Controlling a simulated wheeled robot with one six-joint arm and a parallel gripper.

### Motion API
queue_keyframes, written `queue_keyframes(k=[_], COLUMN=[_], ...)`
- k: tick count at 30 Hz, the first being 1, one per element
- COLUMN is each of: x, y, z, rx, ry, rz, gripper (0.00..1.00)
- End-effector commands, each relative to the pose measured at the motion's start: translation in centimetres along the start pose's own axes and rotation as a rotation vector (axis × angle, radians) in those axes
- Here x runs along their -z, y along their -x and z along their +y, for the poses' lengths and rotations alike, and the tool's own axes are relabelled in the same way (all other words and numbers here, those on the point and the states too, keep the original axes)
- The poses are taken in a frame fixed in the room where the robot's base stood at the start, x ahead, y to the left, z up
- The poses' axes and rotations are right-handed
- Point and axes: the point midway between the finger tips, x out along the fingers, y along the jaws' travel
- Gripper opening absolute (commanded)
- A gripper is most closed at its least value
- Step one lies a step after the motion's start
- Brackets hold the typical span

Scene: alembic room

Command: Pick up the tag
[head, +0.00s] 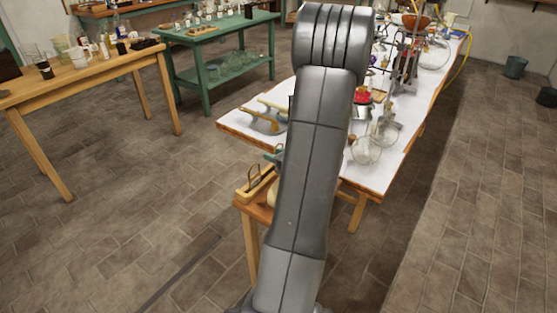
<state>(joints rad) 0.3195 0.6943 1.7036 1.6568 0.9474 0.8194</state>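I cannot make out the tag in the head view. My own raised arm crosses the middle of the view and hides part of the white-topped table (375,177) behind it. My gripper is not visible, so its state and its place relative to the tag do not show.
The white-topped table carries glass flasks (366,150) and other lab ware. A bucket (515,67) stands at far right. Tiled floor is clear at left and right.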

Motion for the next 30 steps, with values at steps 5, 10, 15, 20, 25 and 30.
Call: queue_keyframes(k=[5, 10, 15, 20, 25, 30], x=[0.0, 0.0, 0.0, 0.0, -0.2, -2.0], y=[-0.5, -0.5, -0.5, -0.5, -0.4, 0.3], z=[0.0, 0.0, 0.0, 0.0, 0.0, 0.0], rx=[0.001, 0.001, 0.001, 0.001, 0.001, 0.002], ry=[0.001, 0.001, 0.001, 0.001, 0.001, 0.005], rz=[0.001, 0.0, 0.0, 0.0, 0.0, -0.002], gripper=[0.28, 0.1, 0.0, 0.0, 0.0, 0.0])
